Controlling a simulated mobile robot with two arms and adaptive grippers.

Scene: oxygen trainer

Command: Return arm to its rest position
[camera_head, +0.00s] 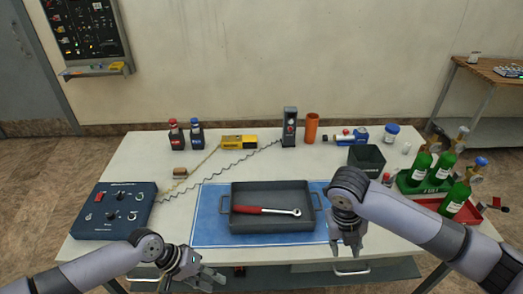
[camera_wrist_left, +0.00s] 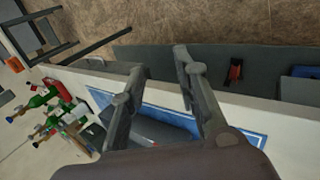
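My left gripper (camera_head: 212,277) is low at the front edge of the table, left of the tray, open and empty. Its two spread fingers also show in the left wrist view (camera_wrist_left: 160,62), with nothing between them. My right gripper (camera_head: 347,250) points down at the right front of the blue mat (camera_head: 208,222), beside the tray. Its fingers look apart and empty. The grey tray (camera_head: 245,192) lies on the mat and holds a ratchet wrench (camera_head: 264,210) with a red handle. The left wrist view shows the mat (camera_wrist_left: 245,137) behind the fingers.
A dark blue control box (camera_head: 115,212) sits at the table's left. A dark green bin (camera_head: 366,157), an orange cylinder (camera_head: 311,128) and a yellow device (camera_head: 238,141) are farther back. The centre left is mostly clear.

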